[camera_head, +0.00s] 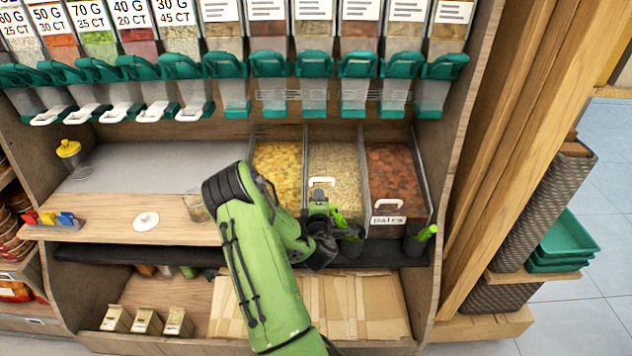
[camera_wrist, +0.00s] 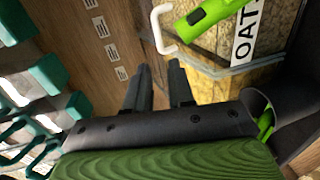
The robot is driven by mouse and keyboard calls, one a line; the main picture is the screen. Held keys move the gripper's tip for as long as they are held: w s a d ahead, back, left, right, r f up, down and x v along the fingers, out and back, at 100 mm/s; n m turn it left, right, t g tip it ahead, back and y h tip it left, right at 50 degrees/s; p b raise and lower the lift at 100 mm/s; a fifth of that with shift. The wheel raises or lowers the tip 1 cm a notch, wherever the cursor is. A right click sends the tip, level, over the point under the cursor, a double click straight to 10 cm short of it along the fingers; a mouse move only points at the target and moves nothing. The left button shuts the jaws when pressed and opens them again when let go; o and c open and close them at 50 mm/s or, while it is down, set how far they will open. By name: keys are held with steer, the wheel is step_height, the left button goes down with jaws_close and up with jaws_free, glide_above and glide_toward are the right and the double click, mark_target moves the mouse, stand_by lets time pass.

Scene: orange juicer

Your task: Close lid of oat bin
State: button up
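The oat bin (camera_head: 335,155) is the middle of three bins under the dispensers, with pale flakes behind clear walls. Its label (camera_wrist: 243,38) reads "OAT" in the wrist view, partly cut off. A white handle (camera_head: 322,181) stands near its front; it also shows in the wrist view (camera_wrist: 160,30). The clear lid is hard to make out, and I cannot tell its angle. My gripper (camera_wrist: 159,66) is open and empty, its two dark fingers apart, with the handle just beyond the tips. In the head view, my arm and gripper cover the bin's lower front.
A bin with yellow contents (camera_head: 277,165) is on the left and a brown one (camera_head: 393,172) on the right. A dark cup with a green-handled scoop (camera_head: 418,241) stands at the right front. Teal-handled dispensers (camera_head: 314,65) hang above. The shelf to the left has free room.

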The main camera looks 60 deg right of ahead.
mark_target(318, 182)
steer(key=p+x, duration=0.4)
steer(key=x, duration=0.6)
steer(key=shift+w+d+p, duration=0.1)
steer(key=shift+d+p, duration=0.2)
steer(key=shift+p, duration=0.05)
steer(key=shift+r, duration=0.1)
jaws_close()
